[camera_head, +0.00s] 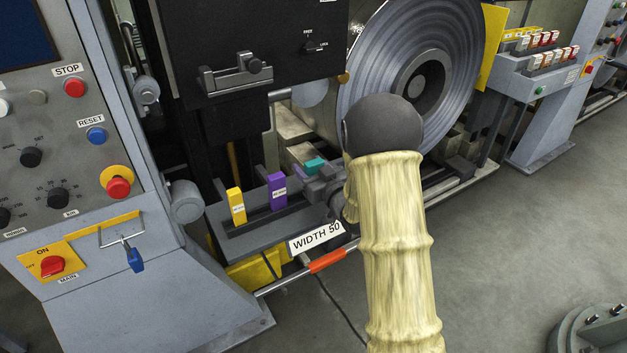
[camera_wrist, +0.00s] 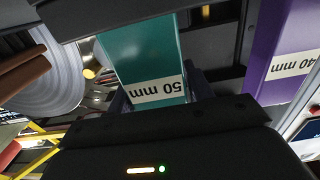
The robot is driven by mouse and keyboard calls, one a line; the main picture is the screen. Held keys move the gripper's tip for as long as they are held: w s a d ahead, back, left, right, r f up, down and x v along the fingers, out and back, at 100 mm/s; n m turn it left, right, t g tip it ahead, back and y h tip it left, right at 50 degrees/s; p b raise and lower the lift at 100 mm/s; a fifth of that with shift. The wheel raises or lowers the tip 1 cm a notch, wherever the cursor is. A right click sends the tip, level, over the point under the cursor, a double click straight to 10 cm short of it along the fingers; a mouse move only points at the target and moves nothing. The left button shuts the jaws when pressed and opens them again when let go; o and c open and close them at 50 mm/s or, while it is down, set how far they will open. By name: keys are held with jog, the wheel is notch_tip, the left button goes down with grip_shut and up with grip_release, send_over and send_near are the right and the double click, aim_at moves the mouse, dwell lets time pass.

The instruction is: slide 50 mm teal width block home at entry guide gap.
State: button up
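The 50 mm teal width block (camera_wrist: 145,50) fills the middle of the wrist view, its "50 mm" label upside down. In the head view only the top of the teal block (camera_head: 315,165) shows, to the right of the purple block. My gripper (camera_head: 325,186) is at the teal block and hides its lower part. In the wrist view dark fingers (camera_wrist: 160,97) flank the block closely on both sides, with no clear gap. The entry guide gap cannot be made out clearly; how far the block sits in it is hidden.
A purple 40 mm block (camera_head: 277,191) and a yellow block (camera_head: 236,206) stand on the grey rail (camera_head: 225,243) left of my gripper. A "WIDTH 50" sign (camera_head: 317,237) is in front. The large steel coil (camera_head: 455,60) and dark machine housing (camera_head: 250,40) stand close behind.

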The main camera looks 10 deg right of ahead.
jog(key=c, duration=0.7)
jog(key=shift+o, duration=0.3)
jog(key=shift+r+p, duration=1.15)
jog(key=shift+r, duration=0.9)
jog(key=shift+f, duration=0.1)
